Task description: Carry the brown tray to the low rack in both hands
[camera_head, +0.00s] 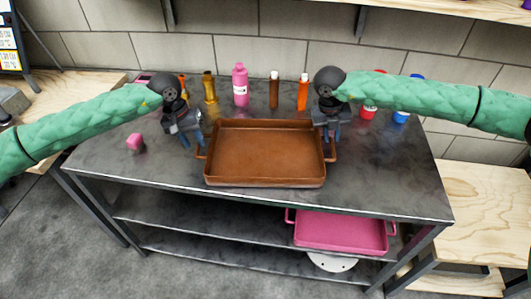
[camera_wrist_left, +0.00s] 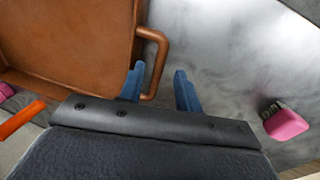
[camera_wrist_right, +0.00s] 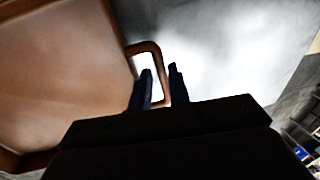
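The brown tray (camera_head: 265,180) rests on the dark top of the table, with a looped handle at each end. My left gripper (camera_head: 190,140) is at its left handle (camera_head: 201,152). In the left wrist view my fingers (camera_wrist_left: 160,85) are apart, one inside the handle loop (camera_wrist_left: 163,50) and one outside it. My right gripper (camera_head: 330,130) is at the right handle (camera_head: 331,150). In the right wrist view its fingers (camera_wrist_right: 160,80) stand apart, more narrowly, on either side of the handle bar (camera_wrist_right: 150,46). The low rack is not clearly identifiable.
A pink bottle (camera_head: 240,86), brown and orange bottles and red and blue items stand behind the tray. A pink tray (camera_head: 340,232) is on a shelf below. A low wooden surface (camera_head: 480,205) stands right. The tabletop's front strip is clear.

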